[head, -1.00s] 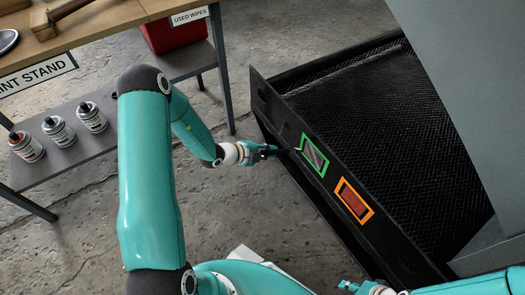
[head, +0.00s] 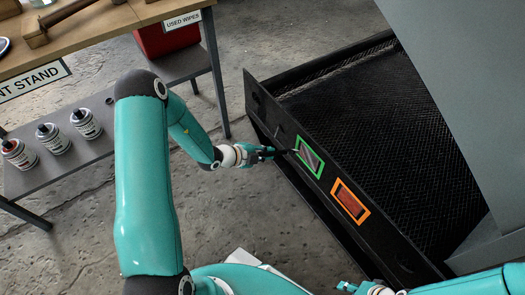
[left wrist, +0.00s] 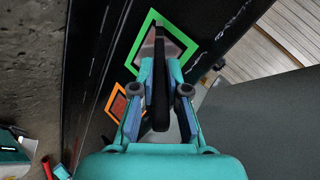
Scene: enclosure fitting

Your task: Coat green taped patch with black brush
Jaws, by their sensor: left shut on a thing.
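The green taped patch (head: 311,160) is a green tape frame around a greyish inner area on the face of a black panel. It also shows in the left wrist view (left wrist: 149,48), partly hidden by my gripper. My left gripper (head: 270,152) is shut on the black brush (left wrist: 161,85), which stands between its fingers and points at the patch. In the head view the brush's end is at the left edge of the green frame; I cannot tell whether it touches. My right gripper (head: 347,286) shows only partly at the bottom edge, and its fingers are unclear.
An orange taped patch (head: 350,202) with a reddish inside is on the same panel (head: 278,122), lower right of the green one. A large grey body (head: 470,90) stands at the right. The paint stand (head: 120,30) with several cans below and a red used-wipes bin (head: 165,42) are at the left.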

